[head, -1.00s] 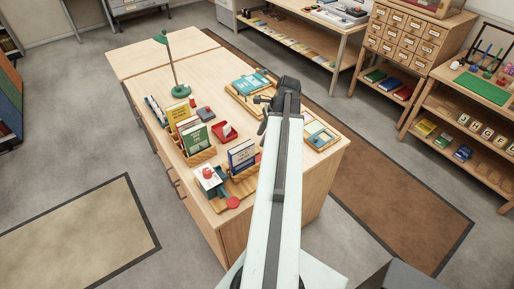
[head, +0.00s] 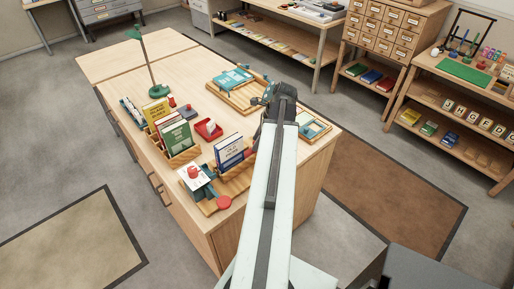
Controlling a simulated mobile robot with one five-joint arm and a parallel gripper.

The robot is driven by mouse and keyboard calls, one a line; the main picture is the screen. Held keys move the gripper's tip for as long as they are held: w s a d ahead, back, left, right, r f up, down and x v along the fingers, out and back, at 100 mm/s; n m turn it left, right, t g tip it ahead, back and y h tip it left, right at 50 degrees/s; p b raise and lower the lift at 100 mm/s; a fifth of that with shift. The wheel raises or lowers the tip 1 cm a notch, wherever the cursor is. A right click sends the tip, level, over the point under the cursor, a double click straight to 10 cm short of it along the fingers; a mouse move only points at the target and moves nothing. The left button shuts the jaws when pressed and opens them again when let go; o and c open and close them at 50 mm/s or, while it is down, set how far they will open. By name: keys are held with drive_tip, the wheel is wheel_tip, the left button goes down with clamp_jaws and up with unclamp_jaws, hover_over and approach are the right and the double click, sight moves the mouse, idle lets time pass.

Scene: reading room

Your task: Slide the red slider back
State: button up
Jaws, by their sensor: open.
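A round red piece (head: 223,202) sits at the near end of a wooden stand (head: 236,186) on the desk. A second red knob (head: 193,172) lies on a white and teal piece beside it. I cannot tell for sure which of these is the red slider; both are small here. My gripper (head: 262,96) is open and dark, at the end of my pale arm, above the right part of the desk. It is beyond and to the right of both red pieces, apart from them. My arm hides part of the desk behind it.
The wooden desk (head: 185,75) also holds a green lamp (head: 152,70), a wooden rack with upright books (head: 176,139), a red tray (head: 209,129), a wooden tray with a teal book (head: 231,78) and a board (head: 313,126). Shelves (head: 445,95) stand at the right. Open floor lies left.

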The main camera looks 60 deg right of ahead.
drive_tip(key=shift+c, duration=0.3)
clamp_jaws()
idle(1.2)
